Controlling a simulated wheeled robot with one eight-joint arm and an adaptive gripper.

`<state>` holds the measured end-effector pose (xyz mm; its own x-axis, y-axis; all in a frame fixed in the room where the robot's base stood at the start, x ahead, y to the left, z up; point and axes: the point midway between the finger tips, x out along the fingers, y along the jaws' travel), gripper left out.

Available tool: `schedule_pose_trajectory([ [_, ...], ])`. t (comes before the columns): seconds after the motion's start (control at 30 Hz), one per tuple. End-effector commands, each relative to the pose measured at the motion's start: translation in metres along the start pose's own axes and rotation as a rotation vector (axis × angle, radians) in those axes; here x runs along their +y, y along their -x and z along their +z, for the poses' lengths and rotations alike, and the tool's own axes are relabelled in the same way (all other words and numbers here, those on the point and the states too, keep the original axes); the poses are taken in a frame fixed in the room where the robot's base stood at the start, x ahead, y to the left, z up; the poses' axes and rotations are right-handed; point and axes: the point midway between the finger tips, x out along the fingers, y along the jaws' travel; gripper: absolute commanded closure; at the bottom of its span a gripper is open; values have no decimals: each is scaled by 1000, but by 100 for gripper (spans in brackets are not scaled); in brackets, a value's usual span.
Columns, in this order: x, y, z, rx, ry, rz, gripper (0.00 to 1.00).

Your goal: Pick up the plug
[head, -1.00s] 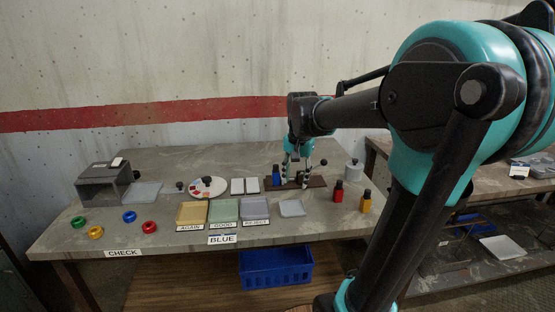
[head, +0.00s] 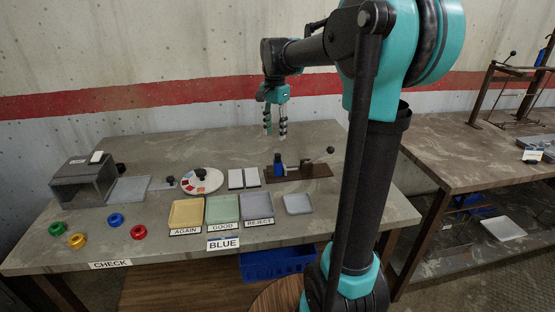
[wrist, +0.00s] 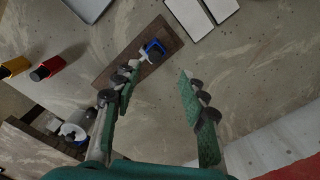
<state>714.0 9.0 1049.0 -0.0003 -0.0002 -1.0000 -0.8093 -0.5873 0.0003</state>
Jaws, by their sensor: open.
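A blue upright piece with a dark top (head: 278,167), which looks like the plug, is at the left end of the brown board (head: 312,172) in the head view. The blue piece also shows on the board in the wrist view (wrist: 154,48), though its exact shape is unclear. My gripper (head: 275,134) hangs above the back of the bench, fingers down, apart from the board. In the wrist view the fingers (wrist: 160,80) are wide apart with nothing between them.
Trays (head: 298,204) and white plates (head: 236,179) lie nearby. The bench behind is clear.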

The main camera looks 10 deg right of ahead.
Motion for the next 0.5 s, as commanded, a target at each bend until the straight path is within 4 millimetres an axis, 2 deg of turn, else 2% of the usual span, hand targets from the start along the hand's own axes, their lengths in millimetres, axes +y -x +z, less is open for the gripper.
schedule_pose_trajectory([
  [0.1, 0, -21, 0, 0, 0, 0, 57],
  [0.37, 1, -39, 0, 0, 0, 0, 57],
  [0.5, 4, -56, -2, 0, 0, 0, 57],
])
